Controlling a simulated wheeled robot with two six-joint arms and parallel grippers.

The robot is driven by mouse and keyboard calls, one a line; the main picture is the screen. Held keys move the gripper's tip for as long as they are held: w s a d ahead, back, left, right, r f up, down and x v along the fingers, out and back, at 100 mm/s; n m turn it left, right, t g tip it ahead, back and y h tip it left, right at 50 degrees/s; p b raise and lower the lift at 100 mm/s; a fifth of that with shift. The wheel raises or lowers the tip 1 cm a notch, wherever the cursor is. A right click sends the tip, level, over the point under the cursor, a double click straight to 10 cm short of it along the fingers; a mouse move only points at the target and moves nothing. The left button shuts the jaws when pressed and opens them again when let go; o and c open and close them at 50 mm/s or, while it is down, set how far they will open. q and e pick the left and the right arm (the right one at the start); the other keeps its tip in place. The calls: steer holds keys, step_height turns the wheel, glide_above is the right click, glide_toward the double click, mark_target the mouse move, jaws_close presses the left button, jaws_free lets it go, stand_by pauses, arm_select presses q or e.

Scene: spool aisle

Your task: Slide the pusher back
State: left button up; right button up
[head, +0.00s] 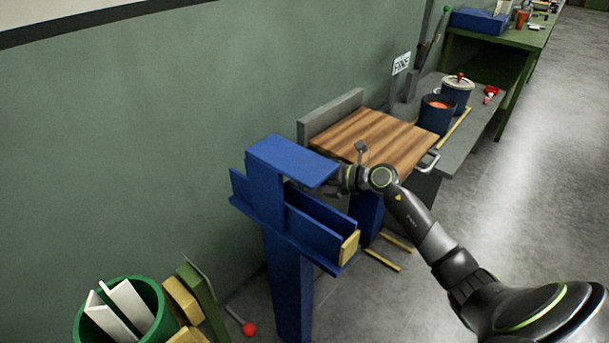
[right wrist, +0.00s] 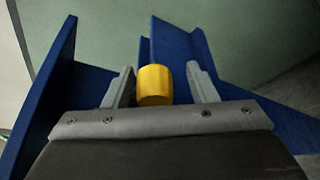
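A blue stand (head: 285,270) carries a blue channel (head: 318,232) with a raised blue plate (head: 290,158) above it. A yellow block (head: 348,248) closes the channel's near right end. In the right wrist view, a yellow knob (right wrist: 155,85) stands in front of the blue channel walls (right wrist: 180,50); it seems to belong to the pusher. My right gripper (right wrist: 163,78) is open, with a finger on each side of the knob and gaps to both. In the head view its fingers are hidden behind the blue plate. My left gripper is not in view.
A wood-topped bench (head: 375,135) with a metal handle (head: 428,162) stands close behind the right wrist. A green bin (head: 120,310) with white strips is at lower left. Yellow sticks (head: 383,260) lie on the floor. The floor on the right is clear.

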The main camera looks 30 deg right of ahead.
steer(key=shift+r, duration=0.15)
steer(key=shift+s+d, duration=0.1)
steer(key=shift+s, duration=0.1)
steer(key=b+v, duration=0.1)
steer(key=v, duration=1.5)
steer(key=shift+s+d, duration=0.3)
